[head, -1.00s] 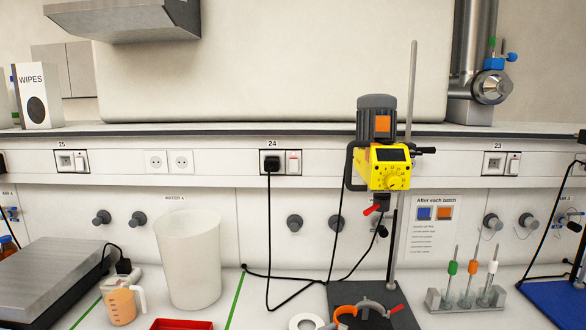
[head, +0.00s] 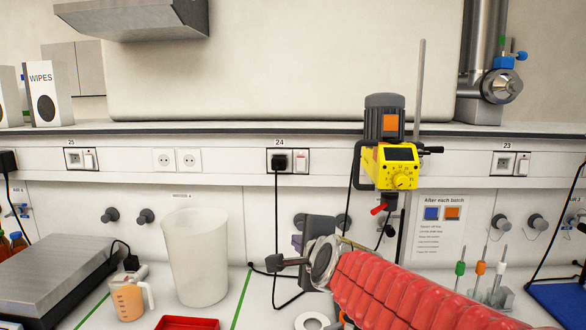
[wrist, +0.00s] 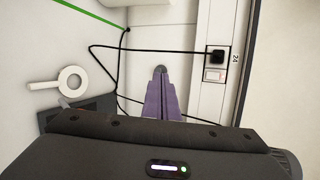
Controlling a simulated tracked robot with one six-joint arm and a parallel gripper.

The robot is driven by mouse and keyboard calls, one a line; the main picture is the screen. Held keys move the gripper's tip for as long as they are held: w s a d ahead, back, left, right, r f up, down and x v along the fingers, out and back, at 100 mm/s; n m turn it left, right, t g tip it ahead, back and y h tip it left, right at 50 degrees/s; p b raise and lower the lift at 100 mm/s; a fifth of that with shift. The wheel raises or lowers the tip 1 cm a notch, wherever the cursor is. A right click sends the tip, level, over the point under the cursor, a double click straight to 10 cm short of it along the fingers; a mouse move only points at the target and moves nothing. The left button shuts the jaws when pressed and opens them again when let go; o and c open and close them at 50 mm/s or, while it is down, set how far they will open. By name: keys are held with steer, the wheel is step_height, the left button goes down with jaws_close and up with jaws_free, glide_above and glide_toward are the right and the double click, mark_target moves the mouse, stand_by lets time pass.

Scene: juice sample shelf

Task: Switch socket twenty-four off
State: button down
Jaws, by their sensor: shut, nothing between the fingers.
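Socket twenty-four (head: 288,161) is on the wall rail left of the yellow stirrer, under its label "24". A black plug fills its left half, and a white rocker switch (head: 302,161) with a reddish top edge is on the right. In the wrist view, the plug (wrist: 216,56) and the pinkish rocker (wrist: 214,75) show right of the fingers. My gripper (wrist: 161,72) is shut and empty, its purple fingers together. In the head view my gripper (head: 297,243) is below the socket, apart from it, and partly hidden by my wrist.
The yellow stirrer (head: 396,165) stands close on the right. Black cables (head: 276,215) hang from the plug below the rail. A white bucket (head: 196,260) stands left of my gripper. Socket 25 (head: 80,159) and socket 23 (head: 511,163) are further along the rail.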

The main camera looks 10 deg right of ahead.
mark_target(301, 161)
steer(key=w+d+r+m+t+h, duration=0.1)
steer(key=w+r+m+t+h, duration=0.1)
steer(key=w+m, duration=0.5)
steer(key=w+d+r+m+t+h, duration=0.1)
steer(key=w+r+m+t+h, duration=0.2)
steer(key=w+r+m, duration=0.2)
steer(key=shift+w+d+r+m, duration=0.3)
steer(key=shift+w+m, duration=1.2)
steer(key=shift+m, duration=2.2)
steer(key=shift+x, duration=7)
steer(key=shift+r, duration=0.1)
